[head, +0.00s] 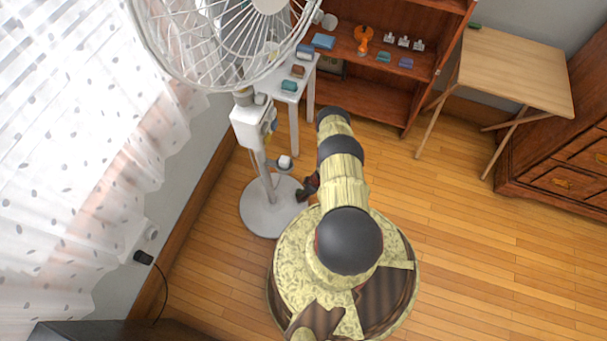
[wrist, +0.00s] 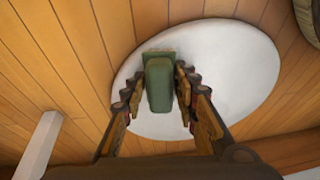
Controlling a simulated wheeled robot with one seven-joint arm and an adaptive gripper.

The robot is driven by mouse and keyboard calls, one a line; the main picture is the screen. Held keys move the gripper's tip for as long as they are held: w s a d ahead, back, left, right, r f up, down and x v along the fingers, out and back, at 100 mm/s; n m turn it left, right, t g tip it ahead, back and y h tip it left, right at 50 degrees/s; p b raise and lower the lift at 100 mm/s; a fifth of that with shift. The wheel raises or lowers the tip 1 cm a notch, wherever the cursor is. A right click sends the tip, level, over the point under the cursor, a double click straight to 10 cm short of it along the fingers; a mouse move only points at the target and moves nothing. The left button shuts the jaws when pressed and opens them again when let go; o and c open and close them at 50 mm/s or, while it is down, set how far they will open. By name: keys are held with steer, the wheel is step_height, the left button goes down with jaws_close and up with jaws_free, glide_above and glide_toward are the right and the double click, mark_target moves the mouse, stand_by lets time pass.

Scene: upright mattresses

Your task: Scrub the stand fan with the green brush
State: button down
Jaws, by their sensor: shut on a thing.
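The stand fan (head: 262,133) is white, with a wire cage at the top, a pole and a round base on the floor at the left of the head view. Its white round base (wrist: 225,60) also fills much of the wrist view. My gripper (wrist: 157,90) is shut on the green brush (wrist: 158,76), with one finger along each side. The brush appears over the base in the wrist view; whether it touches is unclear. In the head view my gripper (head: 309,187) is low at the right edge of the base, and the brush cannot be made out there.
A white side table (head: 294,95) with small blocks stands behind the fan. A brown shelf (head: 385,65) with small items and a folding table (head: 515,70) are farther back. A curtain (head: 85,150) hangs left. Wooden floor (head: 470,255) is clear at right.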

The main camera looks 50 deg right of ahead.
mark_target(298, 204)
steer(key=shift+w+a+f, duration=0.1)
steer(key=shift+w+f, duration=0.05)
steer(key=shift+f, duration=0.55)
stand_by(1.2)
steer(key=shift+s+a+r+p, duration=0.15)
steer(key=shift+s+a+p, duration=0.15)
steer(key=shift+a+p, duration=0.25)
steer(key=shift+s+a+r+p, duration=0.1)
steer(key=shift+s+a+p, duration=0.15)
steer(key=shift+a+p, duration=0.25)
steer(key=shift+s+a+p, duration=0.2)
steer(key=shift+a+p, duration=0.1)
steer(key=shift+a, duration=0.2)
steer(key=shift+s+a+p, duration=0.15)
steer(key=shift+a+p, duration=0.15)
steer(key=shift+a, duration=0.2)
steer(key=shift+f, duration=0.1)
steer(key=b, duration=0.1)
steer(key=d+b, duration=0.2)
steer(key=shift+w+f+b, duration=0.3)
steer(key=shift+w, duration=0.1)
steer(key=shift+w+d+r, duration=0.1)
steer(key=shift+w+d, duration=0.15)
steer(key=shift+d, duration=0.3)
steer(key=shift+w+d+r, duration=0.1)
steer(key=shift+w+d, duration=0.1)
steer(key=shift+d, duration=0.3)
